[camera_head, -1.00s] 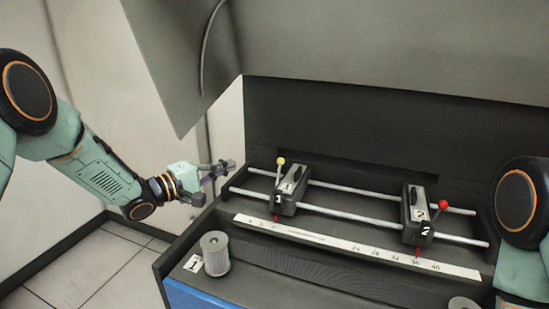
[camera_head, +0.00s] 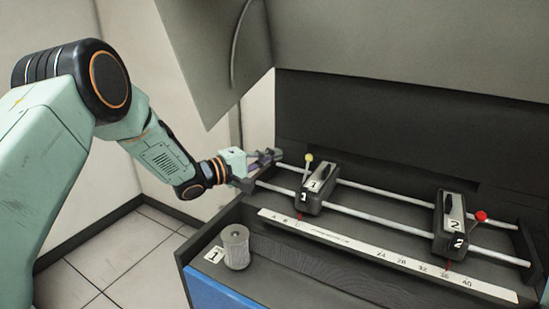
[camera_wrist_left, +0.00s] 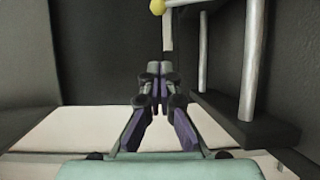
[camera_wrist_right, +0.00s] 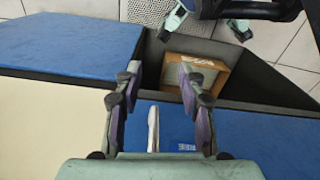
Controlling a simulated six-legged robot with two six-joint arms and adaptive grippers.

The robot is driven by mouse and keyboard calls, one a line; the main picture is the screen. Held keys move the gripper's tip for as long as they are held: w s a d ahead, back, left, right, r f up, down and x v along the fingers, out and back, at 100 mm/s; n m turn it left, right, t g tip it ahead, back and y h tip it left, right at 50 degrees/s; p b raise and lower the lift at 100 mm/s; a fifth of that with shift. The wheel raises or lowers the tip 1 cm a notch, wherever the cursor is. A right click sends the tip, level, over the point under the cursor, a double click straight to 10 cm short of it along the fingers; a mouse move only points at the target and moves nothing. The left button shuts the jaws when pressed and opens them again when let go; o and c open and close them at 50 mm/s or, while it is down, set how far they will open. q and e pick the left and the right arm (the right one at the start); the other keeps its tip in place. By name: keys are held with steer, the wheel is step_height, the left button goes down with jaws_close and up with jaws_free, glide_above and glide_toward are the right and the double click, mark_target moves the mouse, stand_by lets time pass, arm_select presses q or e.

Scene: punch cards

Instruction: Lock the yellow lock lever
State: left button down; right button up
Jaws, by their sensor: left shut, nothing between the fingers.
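The yellow lock lever (camera_head: 308,158) is a thin stem with a round yellow knob. It stands nearly upright at the carriage marked 1 (camera_head: 318,187), which sits on two metal rails. My left gripper (camera_head: 273,157) is just left of the yellow knob, apart from it in the head view, with its fingers shut and empty. In the left wrist view the shut fingers (camera_wrist_left: 159,76) point ahead and the yellow knob (camera_wrist_left: 157,6) shows at the top edge. My right gripper (camera_wrist_right: 158,75) shows only in its wrist view, open, over blue panels.
A second carriage marked 2 (camera_head: 447,239), with a red-knobbed lever (camera_head: 481,216), sits farther right on the rails. A numbered white scale (camera_head: 380,255) runs in front. A ribbed grey knob (camera_head: 235,247) stands front left. A raised grey cover (camera_head: 400,50) hangs above.

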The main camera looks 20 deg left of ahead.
mark_target(306, 169)
arm_select(q)
steer(key=x, duration=0.7)
steer(key=shift+w+d, duration=0.1)
steer(key=shift+w, duration=0.05)
steer(key=shift+s+d+r+p, duration=0.15)
steer(key=shift+s+d, duration=0.2)
steer(key=shift+s, duration=0.2)
steer(key=shift+s+d+f+p, duration=0.1)
steer(key=shift+s+d+p, duration=0.15)
steer(key=shift+s, duration=0.35)
steer(key=shift+s+d+r+p, duration=0.1)
steer(key=shift+s+d, duration=0.3)
steer(key=shift+s, duration=0.15)
steer(key=shift+a, duration=0.15)
steer(key=shift+s, duration=0.1)
steer(key=shift+s+t+b, duration=0.1)
steer(key=shift+t+b, duration=0.2)
steer(key=shift+b, duration=0.15)
steer(key=shift+s+h, duration=0.1)
steer(key=shift+h, duration=0.2)
